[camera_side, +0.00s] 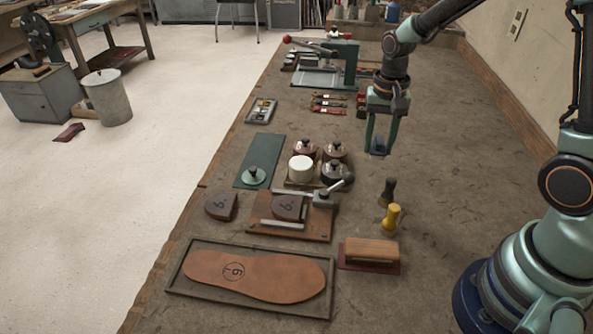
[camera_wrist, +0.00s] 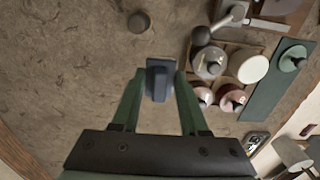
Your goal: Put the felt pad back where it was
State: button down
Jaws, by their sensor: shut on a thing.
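My gripper (camera_side: 381,149) is shut on a small dark blue-grey block, which looks like the felt pad (camera_wrist: 160,80). The pad sits between the two green fingertips (camera_wrist: 160,86) in the wrist view. In the side view it shows low between the fingers (camera_side: 378,142). It appears held above the bench, to the right of the lidded pots; the exact height is hard to tell. The pad's underside is hidden.
Lidded pots (camera_side: 334,173) and a white round piece (camera_side: 301,168) share a wooden tray. A green mat (camera_side: 259,160) lies left of them. Bare bench (camera_side: 455,150) lies to the right.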

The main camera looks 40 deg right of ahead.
aim_at(379, 140)
notch_tip(379, 140, down, 10)
jog(key=shift+r, duration=0.25)
jog(key=shift+f, duration=0.1)
jog(key=shift+c, duration=2.1)
grip_release()
notch_tip(379, 140, up, 13)
jog(key=shift+a+f, duration=0.1)
jog(key=shift+f, duration=0.05)
jog(key=s+a+r+n+t, duration=0.4)
jog(key=s+r+n, duration=0.4)
jog(key=r, duration=0.4)
jog(key=shift+s+a+n+t, duration=0.15)
jog(key=shift+s+n+t, duration=0.1)
jog(key=shift+n+t, duration=0.4)
